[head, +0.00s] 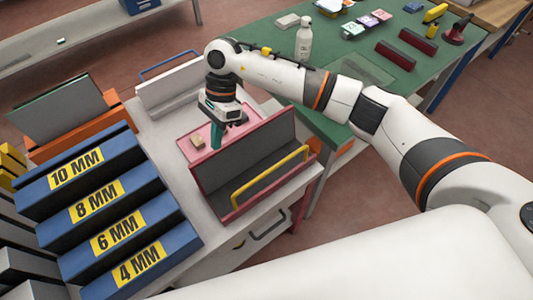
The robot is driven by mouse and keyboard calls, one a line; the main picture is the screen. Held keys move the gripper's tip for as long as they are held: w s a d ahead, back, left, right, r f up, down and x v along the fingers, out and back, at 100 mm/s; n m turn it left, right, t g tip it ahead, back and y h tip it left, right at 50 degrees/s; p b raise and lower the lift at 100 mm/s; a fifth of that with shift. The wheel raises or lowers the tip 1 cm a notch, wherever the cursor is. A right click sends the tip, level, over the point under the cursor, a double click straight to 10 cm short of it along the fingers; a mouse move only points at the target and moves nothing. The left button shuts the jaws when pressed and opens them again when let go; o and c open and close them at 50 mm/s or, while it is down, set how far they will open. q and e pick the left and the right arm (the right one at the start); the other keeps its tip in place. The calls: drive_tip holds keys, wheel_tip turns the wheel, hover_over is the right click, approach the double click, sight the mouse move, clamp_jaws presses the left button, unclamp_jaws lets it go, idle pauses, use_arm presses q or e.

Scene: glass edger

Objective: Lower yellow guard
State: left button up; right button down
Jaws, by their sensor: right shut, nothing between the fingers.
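The yellow guard (270,177) appears as a yellow bar along the front of a grey trough-like unit with dark red sides (243,160). The bar stands raised at the unit's near side, at the edge of the light worktop. My right gripper (216,140) points down behind and left of this unit, over a pink tray. Its teal fingers are shut and empty, apart from the yellow bar. The unit's back wall stands between the gripper and the bar. My left gripper is not in view.
A small beige block (197,141) lies on the pink tray (187,151) beside the fingers. A blue rack with yellow thickness labels (105,215) fills the left. A grey panel with a blue handle (172,83) stands behind. The green table (355,75) holds a bottle and several small items.

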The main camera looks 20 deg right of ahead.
drive_tip(key=w+d+r+h, duration=0.2)
drive_tip(key=w+d+h, duration=0.1)
drive_tip(key=d, duration=0.5)
drive_tip(key=shift+d+r+h, duration=0.2)
drive_tip(key=shift+d+h, duration=0.2)
drive_tip(key=shift+h, duration=0.4)
drive_tip(key=shift+f, duration=0.1)
drive_tip(key=s+d+f+p, duration=0.2)
drive_tip(key=s+f+p, duration=0.3)
drive_tip(key=f, duration=0.5)
drive_tip(key=shift+s+d+p, duration=0.15)
drive_tip(key=shift+s+p, duration=0.15)
drive_tip(key=shift+s, duration=0.5)
drive_tip(key=shift+w+t, duration=0.1)
drive_tip(key=shift+t, duration=0.2)
